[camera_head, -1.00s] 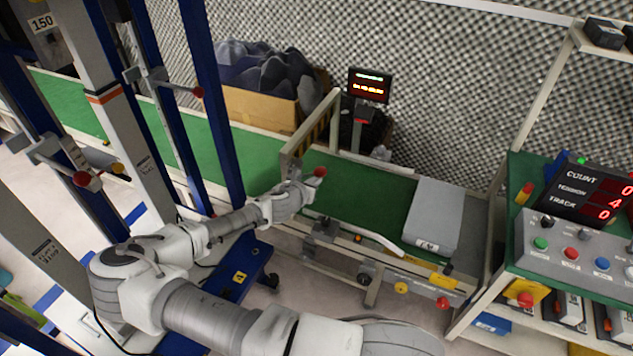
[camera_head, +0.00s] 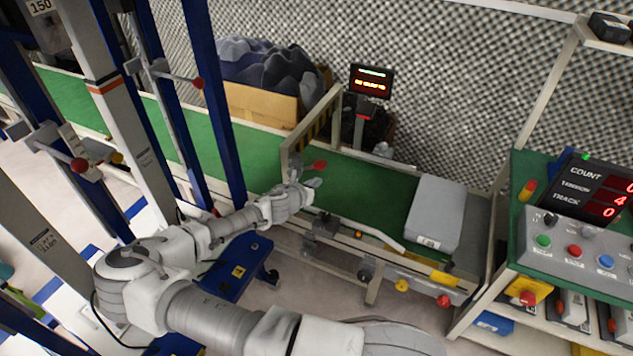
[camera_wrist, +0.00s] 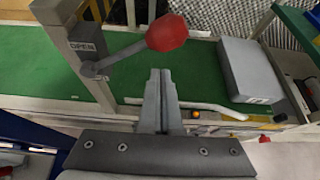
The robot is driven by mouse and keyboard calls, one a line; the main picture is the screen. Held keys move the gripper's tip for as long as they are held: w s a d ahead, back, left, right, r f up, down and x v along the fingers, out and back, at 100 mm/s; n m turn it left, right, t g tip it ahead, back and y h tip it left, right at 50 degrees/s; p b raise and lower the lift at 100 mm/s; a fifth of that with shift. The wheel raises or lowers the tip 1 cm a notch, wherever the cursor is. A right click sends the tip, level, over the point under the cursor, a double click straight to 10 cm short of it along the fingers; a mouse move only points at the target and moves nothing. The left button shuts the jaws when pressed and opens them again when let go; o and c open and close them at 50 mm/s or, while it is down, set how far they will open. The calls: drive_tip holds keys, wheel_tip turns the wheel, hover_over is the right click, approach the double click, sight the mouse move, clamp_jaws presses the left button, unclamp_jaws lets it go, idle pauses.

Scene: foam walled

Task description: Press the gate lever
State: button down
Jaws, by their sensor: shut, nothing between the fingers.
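The gate lever is a grey arm with a red knob (camera_wrist: 167,33), fixed to a grey post beside an OPEN label (camera_wrist: 84,47) in the wrist view. It slants up to the right from its pivot. In the head view its red knob (camera_head: 320,165) shows at the gate frame on the green conveyor. My gripper (camera_wrist: 160,74) is shut and empty, fingertips together. In the wrist picture the tips lie just below the knob, with a visible gap. In the head view my gripper (camera_head: 313,183) is just below the knob; contact cannot be told there.
A grey box (camera_head: 436,214) lies on the green conveyor (camera_head: 350,190) to the right. A white curved guide (camera_head: 375,235) runs along the near edge. Blue posts stand to the left. A control panel (camera_head: 580,245) with coloured buttons is at the right. A small display (camera_head: 371,80) stands behind.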

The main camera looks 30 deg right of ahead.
drive_tip(key=f+p+v, duration=0.1)
drive_tip(key=v, duration=0.8)
drive_tip(key=shift+s+a+r+p, duration=0.2)
drive_tip(key=shift+s+a+p, duration=0.1)
drive_tip(key=shift+a+p, duration=0.15)
drive_tip(key=s+a+r+m+g+y+p, duration=0.2)
drive_tip(key=s+r+m+g+y, duration=0.1)
drive_tip(key=s+m, duration=0.3)
drive_tip(key=s+a+r+m+g+y+p, duration=0.2)
drive_tip(key=s+r+m+g, duration=0.15)
drive_tip(key=m, duration=0.45)
drive_tip(key=s+a+r+m+t+y+p, duration=0.1)
drive_tip(key=s+a+r+m+y, duration=0.15)
drive_tip(key=r, duration=0.65)
drive_tip(key=s+a+r+m+t+y+p, duration=0.1)
drive_tip(key=s+a+r+m+y+p, duration=0.2)
drive_tip(key=r, duration=0.6)
drive_tip(key=s+a+r+m+t+p, duration=0.1)
drive_tip(key=s+r+m, duration=0.5)
drive_tip(key=s+r, duration=0.6)
wheel_tip(320, 180, up, 3)
drive_tip(key=shift+r+t, duration=0.25)
drive_tip(key=shift+t, duration=0.5)
